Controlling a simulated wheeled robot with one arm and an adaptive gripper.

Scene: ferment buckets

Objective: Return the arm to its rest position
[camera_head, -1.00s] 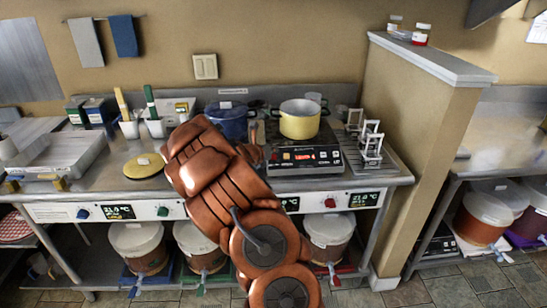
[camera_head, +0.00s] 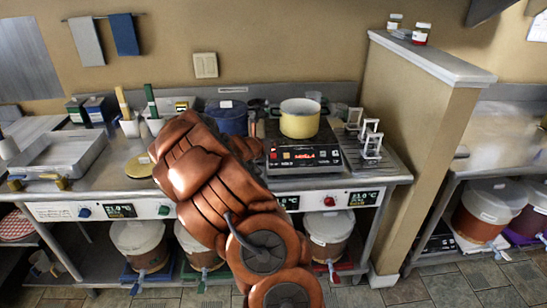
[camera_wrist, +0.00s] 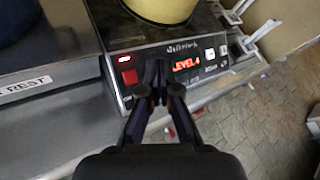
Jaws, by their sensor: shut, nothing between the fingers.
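My arm (camera_head: 215,185) reaches up from the bottom middle of the head view, over the steel counter. My gripper's fingers are hidden behind the arm in the head view. In the wrist view my gripper (camera_wrist: 160,75) is shut and empty, in front of the hot plate's control panel. The black hot plate (camera_head: 305,158) shows a lit red display, which reads "LEVEL 4" in the wrist view. A yellow pot (camera_head: 300,119) stands on the hot plate.
A blue pot (camera_head: 227,117) stands behind my arm. A metal tray (camera_head: 58,156) lies at the left. Wire stands (camera_head: 371,140) are right of the hot plate, beside a partition wall (camera_head: 405,130). White-lidded buckets (camera_head: 138,238) stand below the counter. The tiled floor in front is clear.

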